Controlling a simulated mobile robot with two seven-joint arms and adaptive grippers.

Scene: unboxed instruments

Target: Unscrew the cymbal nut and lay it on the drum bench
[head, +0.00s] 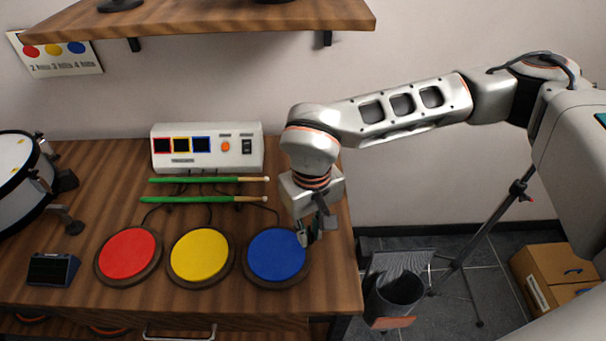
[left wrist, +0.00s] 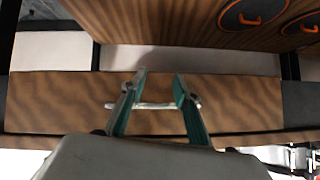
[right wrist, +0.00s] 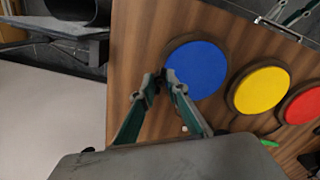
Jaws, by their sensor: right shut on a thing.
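The drum bench (head: 75,165) is a wooden top with striped grain. My right gripper (head: 308,240) points down over the right edge of the blue pad, low above the bench. In the right wrist view its fingertips (right wrist: 160,82) are close together on a small dark thing, which I take to be the cymbal nut; it is mostly hidden by the fingers. I cannot tell whether it touches the bench. My left gripper (left wrist: 160,77) is open and empty before a wooden drawer front with a metal handle (left wrist: 152,105). The cymbal is not in view.
Blue (head: 276,254), yellow (head: 199,254) and red (head: 128,253) pads line the bench front. Green sticks (head: 200,199) and a white control box (head: 207,150) lie behind. A drum (head: 18,180) stands left. A tripod stand (head: 487,232) and carton (head: 553,277) are right. Bare wood shows at the right edge.

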